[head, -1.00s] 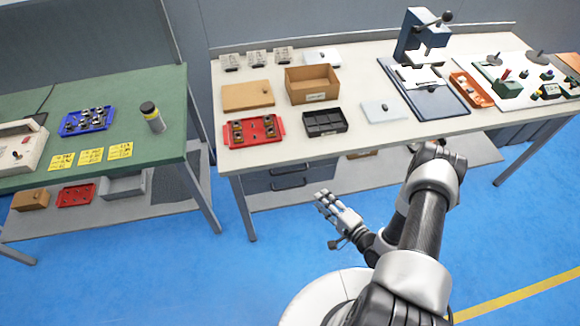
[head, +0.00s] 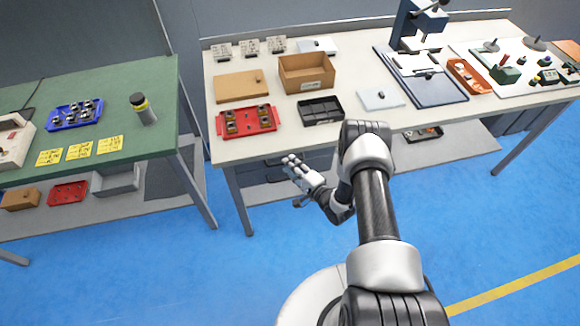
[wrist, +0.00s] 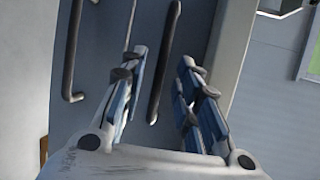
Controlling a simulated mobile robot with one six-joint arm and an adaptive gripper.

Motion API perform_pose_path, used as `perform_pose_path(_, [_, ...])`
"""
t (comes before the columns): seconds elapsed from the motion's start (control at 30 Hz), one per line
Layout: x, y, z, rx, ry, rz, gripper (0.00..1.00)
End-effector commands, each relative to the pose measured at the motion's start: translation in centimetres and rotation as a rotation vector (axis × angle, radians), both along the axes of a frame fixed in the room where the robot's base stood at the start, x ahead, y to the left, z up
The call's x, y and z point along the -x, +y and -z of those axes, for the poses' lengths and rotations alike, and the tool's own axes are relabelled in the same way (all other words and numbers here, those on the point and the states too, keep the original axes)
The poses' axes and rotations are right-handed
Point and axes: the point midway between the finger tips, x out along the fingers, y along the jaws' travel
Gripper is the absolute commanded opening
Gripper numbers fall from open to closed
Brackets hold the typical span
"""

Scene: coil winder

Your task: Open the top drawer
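The grey-blue drawer unit (head: 256,173) stands under the white table, partly hidden by my gripper and arm. In the wrist view its front (wrist: 110,30) appears turned on its side, with two dark bar handles. One handle (wrist: 165,60) shows between my fingers; it lies nearer the pale table edge and looks like the top drawer's handle. The other handle (wrist: 72,50) is to the left. My gripper (head: 292,164) is open, fingers pointing at the drawer front; it also shows in the wrist view (wrist: 158,85). I cannot tell how far it is from the handle. Both drawers look shut.
The white table (head: 350,122) holds a red tray (head: 248,133), a black tray (head: 320,122) and a cardboard box (head: 307,73) above the drawers. A table leg (head: 237,202) stands left of my gripper. The blue floor (head: 150,280) in front is clear.

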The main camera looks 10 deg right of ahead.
Motion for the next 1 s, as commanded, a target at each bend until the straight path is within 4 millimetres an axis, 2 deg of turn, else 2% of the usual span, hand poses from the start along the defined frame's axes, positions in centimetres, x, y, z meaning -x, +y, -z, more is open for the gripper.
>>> perform_pose_path(0.17, [-1.07,0.50,0.21,-0.001,-0.001,-0.001,0.30])
perform_pose_path(0.43, [-1.18,0.51,0.19,0.000,0.000,0.000,0.30])
perform_pose_path(0.87, [-1.14,0.49,0.20,0.000,0.000,0.000,0.02])
perform_pose_path(1.0, [-1.14,0.49,0.20,0.000,0.000,0.000,0.00])
